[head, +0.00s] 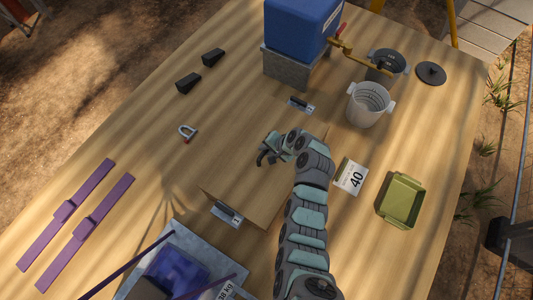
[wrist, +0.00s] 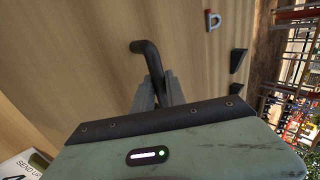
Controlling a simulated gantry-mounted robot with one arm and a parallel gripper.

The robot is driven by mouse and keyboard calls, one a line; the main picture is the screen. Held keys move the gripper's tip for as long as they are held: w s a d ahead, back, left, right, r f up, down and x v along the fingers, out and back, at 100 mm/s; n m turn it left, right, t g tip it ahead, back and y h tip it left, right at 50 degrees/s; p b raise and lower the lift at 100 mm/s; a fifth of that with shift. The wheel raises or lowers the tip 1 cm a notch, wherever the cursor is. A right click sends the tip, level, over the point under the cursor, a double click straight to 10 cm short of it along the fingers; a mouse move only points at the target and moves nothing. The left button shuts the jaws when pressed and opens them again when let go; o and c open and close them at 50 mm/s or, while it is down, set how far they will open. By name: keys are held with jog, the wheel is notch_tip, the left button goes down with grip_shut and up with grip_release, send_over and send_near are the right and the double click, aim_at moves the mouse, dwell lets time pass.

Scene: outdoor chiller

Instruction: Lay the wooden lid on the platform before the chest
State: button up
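The wooden lid (head: 235,182) is a pale rectangular board in the middle of the head view, close in colour to the tabletop. A metal latch lies at its near end (head: 227,213) and another near its far end (head: 301,105). My gripper (head: 270,152) is over the lid's middle. In the wrist view, a dark bent handle (wrist: 146,50) runs between my fingers (wrist: 158,92), which look closed on it. The lid's wood (wrist: 90,60) fills much of that view. I cannot tell whether the lid is lifted, nor pick out the chest and platform edges.
A blue container (head: 300,25) on a grey block, a white pail (head: 368,106) and a green tray (head: 402,200) stand right. A "40" card (head: 350,176) lies beside my arm. Purple straps (head: 85,232), a shackle (head: 187,132) and black wedges (head: 188,83) lie left.

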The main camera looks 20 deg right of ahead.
grip_shut()
dwell(1.0)
jog(key=shift+r, duration=0.1)
notch_tip(320, 180, up, 20)
jog(key=p, duration=0.1)
jog(key=w+a+n, duration=0.1)
jog(key=w+a, duration=0.1)
jog(key=a, duration=0.1)
jog(key=a+n+g+y, duration=0.1)
jog(key=a, duration=0.1)
jog(key=shift+w+r+n, duration=0.3)
jog(key=shift+w+r, duration=0.1)
jog(key=shift+a+r, duration=0.1)
